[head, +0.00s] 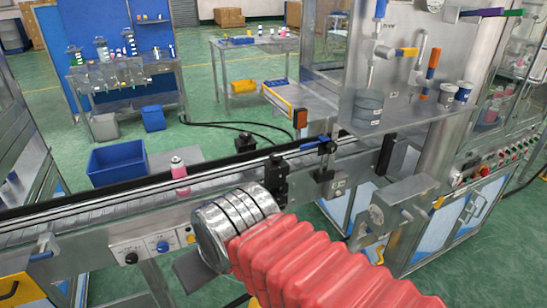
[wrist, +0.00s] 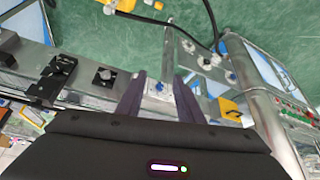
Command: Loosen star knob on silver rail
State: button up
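The silver rail (head: 100,207) runs along the conveyor from lower left to upper right in the head view. A black clamp block (head: 275,180) sits on it just beyond my wrist, and another bracket (head: 324,172) with a blue-topped part stands to its right. In the wrist view, a small dark knob (wrist: 105,76) on a silver plate lies left of my fingers; it may be the star knob, but its shape is too small to tell. My gripper (wrist: 158,88) is open and empty, its two dark fingers apart. Its fingers do not show clearly in the head view.
A white panel with a blue knob (head: 163,247) and a black knob (head: 131,258) is on the conveyor's front. A blue bin (head: 117,162) is beyond the rail.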

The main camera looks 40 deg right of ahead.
jog(key=shift+o, duration=0.7)
jog(key=shift+w+d, duration=0.1)
jog(key=shift+d, duration=0.05)
jog(key=shift+o, duration=1.3)
jog(key=w+d+m+t+h, duration=0.1)
jog(key=w+d+t+h, duration=0.1)
jog(key=w+d, duration=0.5)
jog(key=d, duration=0.3)
jog(key=shift+w+f+m+h, duration=0.15)
jog(key=shift+w+m+h, duration=0.2)
jog(key=shift+m+h, duration=0.05)
jog(key=t+h, duration=0.1)
jog(key=t, duration=0.9)
send_near(279, 160)
jog(key=shift+s+a+m, duration=0.25)
jog(key=shift+s+m, duration=0.15)
jog(key=shift+s, duration=0.4)
jog(key=shift+w, duration=0.15)
jog(key=x, duration=1.3)
jog(key=shift+w+d, duration=0.2)
jog(key=shift+w, duration=0.05)
